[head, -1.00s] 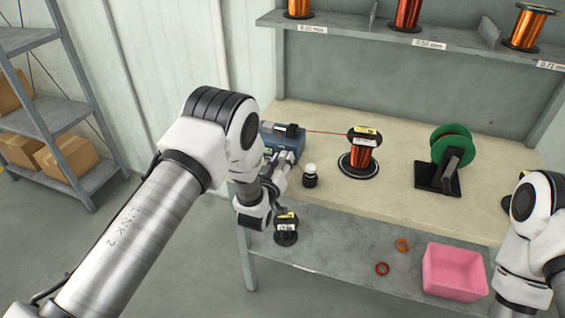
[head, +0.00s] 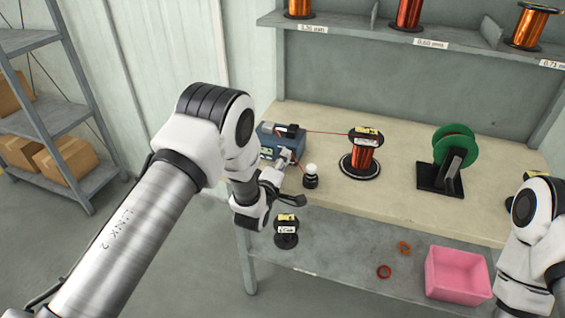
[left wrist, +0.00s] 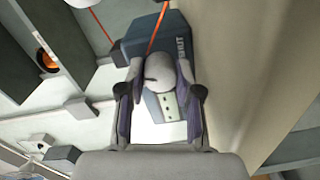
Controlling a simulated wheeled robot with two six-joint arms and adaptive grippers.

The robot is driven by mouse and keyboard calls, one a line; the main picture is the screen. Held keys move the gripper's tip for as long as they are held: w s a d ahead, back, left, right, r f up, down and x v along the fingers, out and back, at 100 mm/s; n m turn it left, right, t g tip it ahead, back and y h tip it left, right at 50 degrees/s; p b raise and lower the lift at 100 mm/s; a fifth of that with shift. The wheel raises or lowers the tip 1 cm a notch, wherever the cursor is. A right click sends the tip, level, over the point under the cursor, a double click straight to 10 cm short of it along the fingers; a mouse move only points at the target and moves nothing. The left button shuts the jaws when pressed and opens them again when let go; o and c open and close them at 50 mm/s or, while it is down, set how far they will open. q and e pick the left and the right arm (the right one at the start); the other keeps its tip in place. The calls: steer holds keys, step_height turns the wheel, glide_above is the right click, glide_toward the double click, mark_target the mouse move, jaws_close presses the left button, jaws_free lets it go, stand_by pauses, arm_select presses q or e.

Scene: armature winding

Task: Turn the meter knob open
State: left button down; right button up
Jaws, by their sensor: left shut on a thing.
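The meter (head: 268,143) is a blue-grey box at the left end of the workbench, partly hidden by my left arm. In the left wrist view the meter (left wrist: 199,75) carries a lettered label that appears to read "SHUT". Its round, pale grey knob (left wrist: 160,72) has a short dark mark on its left part. My left gripper (left wrist: 160,88) is shut on the knob, one finger on each side. In the head view the left gripper (head: 285,157) is at the meter's front, and the knob is hidden there.
An orange wire runs from the meter to a copper spool (head: 361,158). A black bottle with a white top (head: 311,180) stands close right of my left gripper. A green spool (head: 456,147) stands farther right. A pink bin (head: 457,276) and a small spool (head: 286,238) are on the lower shelf.

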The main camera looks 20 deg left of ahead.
arm_select(q)
steer(key=n, duration=0.6)
steer(key=shift+b, duration=0.35)
steer(key=n, duration=0.6)
steer(key=shift+n, duration=0.3)
steer(key=c, duration=0.8)
jaws_free()
steer(key=shift+f, duration=0.1)
steer(key=s, duration=1.2)
steer(key=shift+a, duration=0.4)
